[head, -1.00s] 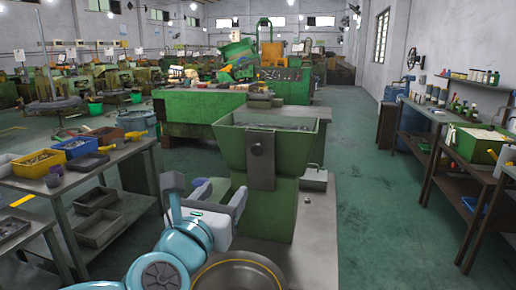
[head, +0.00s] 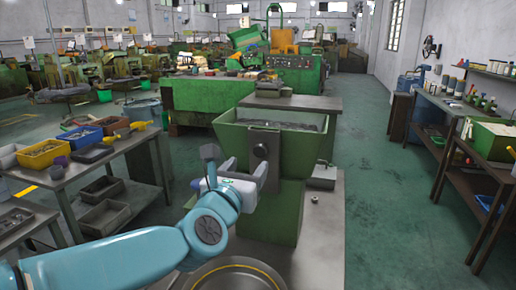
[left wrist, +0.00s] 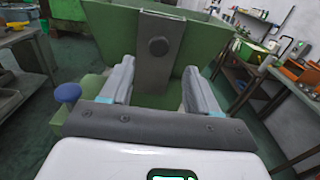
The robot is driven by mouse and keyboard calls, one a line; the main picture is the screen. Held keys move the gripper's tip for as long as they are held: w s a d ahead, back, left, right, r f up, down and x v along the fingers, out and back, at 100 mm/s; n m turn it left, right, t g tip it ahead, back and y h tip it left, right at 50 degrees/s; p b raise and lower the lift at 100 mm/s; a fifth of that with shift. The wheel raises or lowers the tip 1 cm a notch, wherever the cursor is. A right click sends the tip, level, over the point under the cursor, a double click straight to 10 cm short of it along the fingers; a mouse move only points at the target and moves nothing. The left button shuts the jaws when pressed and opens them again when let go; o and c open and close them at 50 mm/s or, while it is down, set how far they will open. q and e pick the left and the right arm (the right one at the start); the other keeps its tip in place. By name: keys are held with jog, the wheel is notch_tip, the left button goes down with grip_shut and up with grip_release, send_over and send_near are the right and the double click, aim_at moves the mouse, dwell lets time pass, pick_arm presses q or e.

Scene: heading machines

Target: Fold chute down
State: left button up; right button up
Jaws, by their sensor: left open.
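The chute, a grey metal plate with a round dark knob, stands upright against the front of the green hopper (head: 300,143). It shows in the head view (head: 264,138), its lower part behind my gripper, and in the left wrist view (left wrist: 155,70). The knob (left wrist: 158,46) is near its upper middle. My left gripper (head: 247,168) is just in front of the chute at about knob height in the head view. In the left wrist view its two fingers (left wrist: 157,80) are open and empty, one either side of the plate's lower part. Contact cannot be told. My right gripper is out of view.
A round tray with a yellow ring (head: 240,278) lies below my arm. A workbench with bins (head: 85,135) stands on the left. Shelving tables (head: 455,150) stand on the right. The green floor (head: 385,200) between is clear.

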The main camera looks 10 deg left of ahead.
aim_at(259, 151)
pick_arm(q)
jog(key=w, duration=0.2)
jog(key=w+p, duration=0.1)
jog(key=w, duration=0.1)
jog(key=w+d+p, duration=0.1)
jog(key=w, duration=0.1)
jog(key=shift+w+d, duration=0.1)
jog(key=shift+w, duration=0.3)
jog(key=shift+w+d, duration=0.1)
jog(key=shift+w, duration=0.6)
